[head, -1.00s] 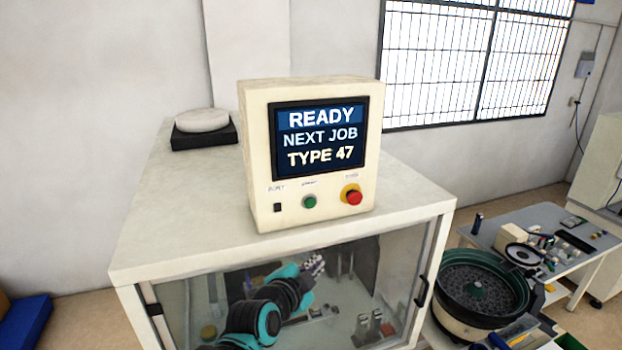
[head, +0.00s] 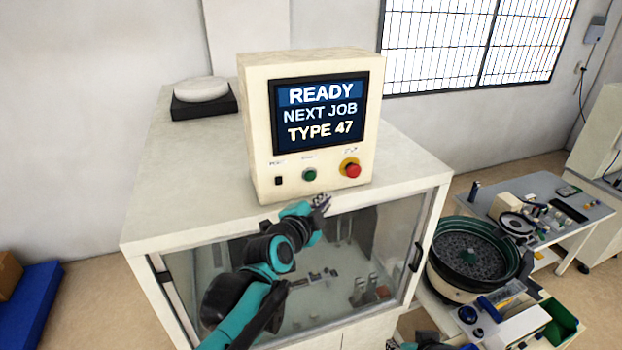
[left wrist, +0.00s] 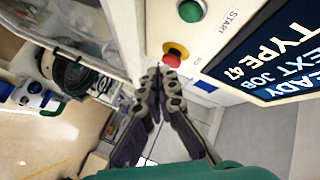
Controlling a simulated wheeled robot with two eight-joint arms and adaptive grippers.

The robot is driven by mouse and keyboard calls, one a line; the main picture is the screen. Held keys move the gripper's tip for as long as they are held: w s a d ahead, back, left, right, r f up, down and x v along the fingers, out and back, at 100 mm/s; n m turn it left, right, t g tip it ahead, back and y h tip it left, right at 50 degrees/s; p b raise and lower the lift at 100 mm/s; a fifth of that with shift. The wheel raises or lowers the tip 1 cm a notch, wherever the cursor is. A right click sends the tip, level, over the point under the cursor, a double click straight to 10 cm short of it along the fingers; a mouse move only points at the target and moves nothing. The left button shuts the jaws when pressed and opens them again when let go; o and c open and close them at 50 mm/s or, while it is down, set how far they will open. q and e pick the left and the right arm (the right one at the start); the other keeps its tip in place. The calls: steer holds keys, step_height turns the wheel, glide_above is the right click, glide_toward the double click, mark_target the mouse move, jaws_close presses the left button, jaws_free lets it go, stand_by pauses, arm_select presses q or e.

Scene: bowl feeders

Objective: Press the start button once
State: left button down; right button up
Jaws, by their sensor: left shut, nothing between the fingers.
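The green start button (head: 309,174) sits on the lower front of the cream control box (head: 257,150), under a screen (head: 320,112) reading "READY NEXT JOB TYPE 47". In the left wrist view the green button (left wrist: 191,11) is at the top, beside the word START. My left gripper (head: 321,203) is shut and empty, below and slightly right of the button in the head view, apart from it. The left wrist view shows its closed fingertips (left wrist: 160,80) just below the red stop button (left wrist: 175,53).
The red mushroom button (head: 352,170) sits right of the green one, and a small black switch (head: 278,181) left of it. The box stands on a white cabinet (head: 180,200) with a glazed front. A bowl feeder (head: 470,260) stands at right.

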mark_target(310, 176)
arm_select(q)
steer(key=shift+w+a+b, duration=0.15)
steer(key=shift+w+a, duration=0.3)
steer(key=shift+w, duration=0.65)
steer(key=shift+w+a+b, duration=0.2)
steer(key=shift+w+a, duration=0.25)
steer(key=shift+w, duration=0.6)
steer(key=shift+w+a+b, duration=0.15)
steer(key=shift+w+a, duration=0.3)
steer(key=shift+w, duration=0.65)
steer(key=shift+w, duration=0.15)
steer(key=shift+w+a, duration=0.15)
steer(key=shift+w, duration=0.1)
